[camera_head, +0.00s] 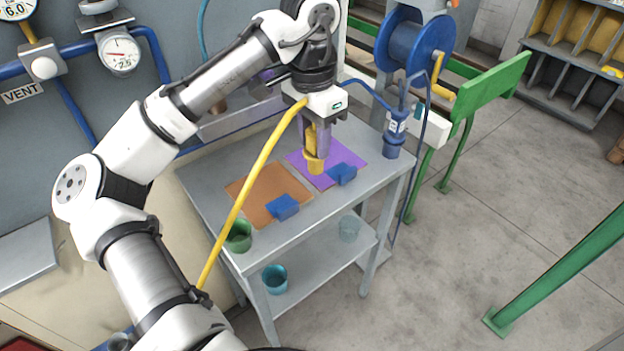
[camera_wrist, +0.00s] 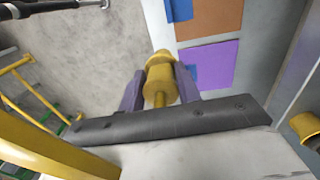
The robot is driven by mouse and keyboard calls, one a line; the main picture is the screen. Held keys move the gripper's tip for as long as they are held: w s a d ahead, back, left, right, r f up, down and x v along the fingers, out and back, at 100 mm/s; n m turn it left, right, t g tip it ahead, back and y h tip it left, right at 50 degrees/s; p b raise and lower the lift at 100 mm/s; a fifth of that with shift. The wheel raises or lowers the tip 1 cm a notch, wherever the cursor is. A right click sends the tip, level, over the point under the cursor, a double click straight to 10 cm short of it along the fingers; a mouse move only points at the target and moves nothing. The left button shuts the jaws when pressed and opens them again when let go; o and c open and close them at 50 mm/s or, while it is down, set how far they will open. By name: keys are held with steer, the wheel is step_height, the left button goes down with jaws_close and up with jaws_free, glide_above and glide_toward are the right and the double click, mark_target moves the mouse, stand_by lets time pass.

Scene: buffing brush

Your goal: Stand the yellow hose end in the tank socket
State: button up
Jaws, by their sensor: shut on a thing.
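My gripper (camera_head: 316,150) is shut on the yellow hose end (camera_head: 313,163), holding it over the table by the purple mat. In the wrist view, the yellow hose end (camera_wrist: 160,78) sits between the two purple-grey fingers of my gripper (camera_wrist: 159,88), its wider stepped part pointing away from the palm. In the head view it points down and looks roughly upright; I cannot tell whether its tip touches anything. A yellow line (camera_head: 253,178) runs from my wrist down toward the lower arm. I cannot clearly make out the tank socket in either view.
A blue reel (camera_head: 408,45) is behind.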

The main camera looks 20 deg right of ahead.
step_height(320, 180, down, 12)
steer(key=shift+r+p, duration=0.2)
steer(key=shift+p, duration=0.55)
steer(key=shift+f, duration=0.1)
steer(key=o, duration=1.2)
steer(key=r, duration=0.4)
steer(key=r+b, duration=0.1)
steer(key=r, duration=0.3)
steer(key=r+b, duration=0.1)
steer(key=r, duration=0.3)
steer(key=shift+w+a+r, duration=0.1)
steer(key=shift+w+r, duration=0.05)
steer(key=shift+w, duration=0.15)
